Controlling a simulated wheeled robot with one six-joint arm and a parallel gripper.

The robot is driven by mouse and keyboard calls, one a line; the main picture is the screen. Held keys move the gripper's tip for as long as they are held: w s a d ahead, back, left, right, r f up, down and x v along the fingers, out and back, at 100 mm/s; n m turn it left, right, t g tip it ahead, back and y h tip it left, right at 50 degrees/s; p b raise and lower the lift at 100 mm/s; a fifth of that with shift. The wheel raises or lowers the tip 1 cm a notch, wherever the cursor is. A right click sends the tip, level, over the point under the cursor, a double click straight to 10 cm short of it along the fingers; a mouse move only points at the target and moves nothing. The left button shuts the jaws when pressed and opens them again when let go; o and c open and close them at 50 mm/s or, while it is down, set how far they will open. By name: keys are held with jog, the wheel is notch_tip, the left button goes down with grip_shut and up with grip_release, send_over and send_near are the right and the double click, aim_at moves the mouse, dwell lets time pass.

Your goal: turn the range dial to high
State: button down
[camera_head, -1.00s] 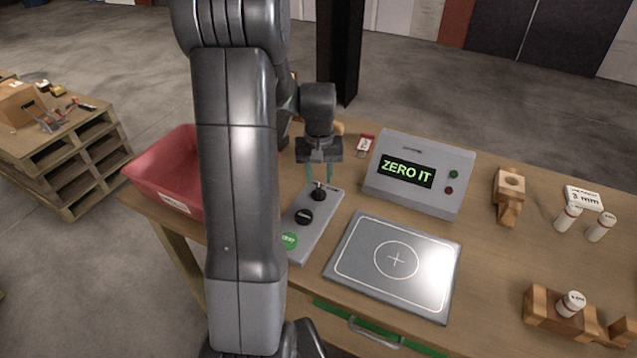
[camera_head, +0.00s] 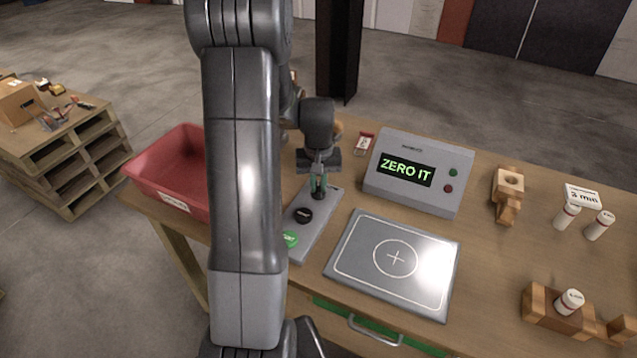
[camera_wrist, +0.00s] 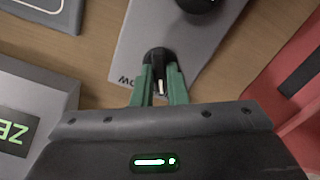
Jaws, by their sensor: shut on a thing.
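The control panel (camera_head: 318,222) is a grey strip on the table with a green button (camera_head: 290,239) at its near end, a black knob (camera_head: 303,215) in the middle and a black dial (camera_head: 319,195) at its far end. My gripper (camera_head: 319,184) points down over the far dial. In the wrist view its green fingers (camera_wrist: 159,88) are shut on that dial (camera_wrist: 158,57), one on each side, with a white pointer mark between them. Lettering beside the dial is partly hidden by a finger. The middle knob (camera_wrist: 198,3) shows at the top edge.
A grey display box (camera_head: 418,172) reading "ZERO IT" stands right of the panel. A flat plate (camera_head: 350,268) with a cross lies in front of it. A red bin (camera_head: 165,172) is at left. Wooden blocks and white vials stand at right.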

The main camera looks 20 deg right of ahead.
aim_at(318, 186)
jog(key=shift+n+b, duration=0.6)
jog(key=shift+n, duration=1.1)
jog(key=c, duration=1.4)
grip_release()
jog(key=shift+c, duration=0.2)
notch_tip(318, 186, up, 14)
jog(key=shift+b, duration=0.35)
jog(key=shift+f, duration=0.1)
